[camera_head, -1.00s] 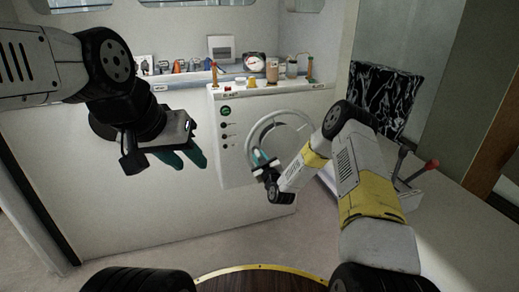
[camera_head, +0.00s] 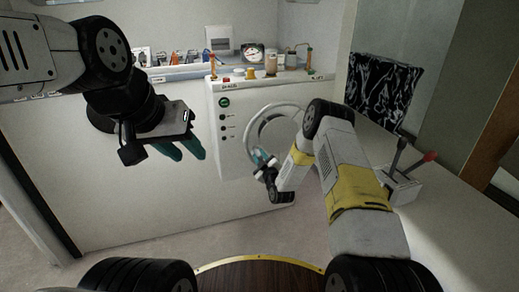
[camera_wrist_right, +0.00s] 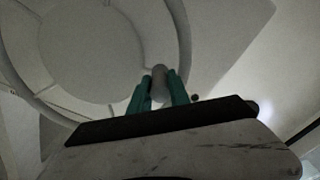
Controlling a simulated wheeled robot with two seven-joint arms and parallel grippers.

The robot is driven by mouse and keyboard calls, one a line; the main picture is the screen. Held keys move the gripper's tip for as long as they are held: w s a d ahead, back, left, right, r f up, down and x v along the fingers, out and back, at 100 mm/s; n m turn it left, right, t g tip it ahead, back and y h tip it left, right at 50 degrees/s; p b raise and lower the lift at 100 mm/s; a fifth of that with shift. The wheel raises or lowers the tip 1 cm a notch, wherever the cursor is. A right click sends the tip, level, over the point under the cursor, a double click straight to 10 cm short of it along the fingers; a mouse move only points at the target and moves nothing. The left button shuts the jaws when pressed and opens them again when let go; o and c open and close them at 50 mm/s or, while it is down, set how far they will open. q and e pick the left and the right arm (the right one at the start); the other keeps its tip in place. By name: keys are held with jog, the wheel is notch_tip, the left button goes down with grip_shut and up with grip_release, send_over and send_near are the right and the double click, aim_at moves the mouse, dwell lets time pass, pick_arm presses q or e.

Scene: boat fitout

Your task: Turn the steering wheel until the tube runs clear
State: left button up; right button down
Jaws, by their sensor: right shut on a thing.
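The grey steering wheel (camera_head: 272,107) stands on the front of a white console, partly hidden behind my right arm. My right gripper (camera_head: 261,158) is at the wheel's lower left rim. In the right wrist view its teal fingers (camera_wrist_right: 159,88) are shut on a grey, rounded part of the wheel (camera_wrist_right: 159,72), with the rim curving behind. My left gripper (camera_head: 179,148) hangs left of the console, away from the wheel, its two teal fingers apart and empty. Small bottles (camera_head: 271,65) and orange-topped fittings stand on the console; I cannot make out the tube's contents.
A round gauge (camera_head: 252,53) stands behind the console top. A lever box with a red-tipped lever (camera_head: 429,157) is right of my right arm. A black-and-white patterned seat back (camera_head: 383,95) is behind it. A round wooden surface with a brass edge (camera_head: 260,267) is low in front.

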jog(key=c, duration=1.2)
grip_release()
jog(key=v, duration=0.8)
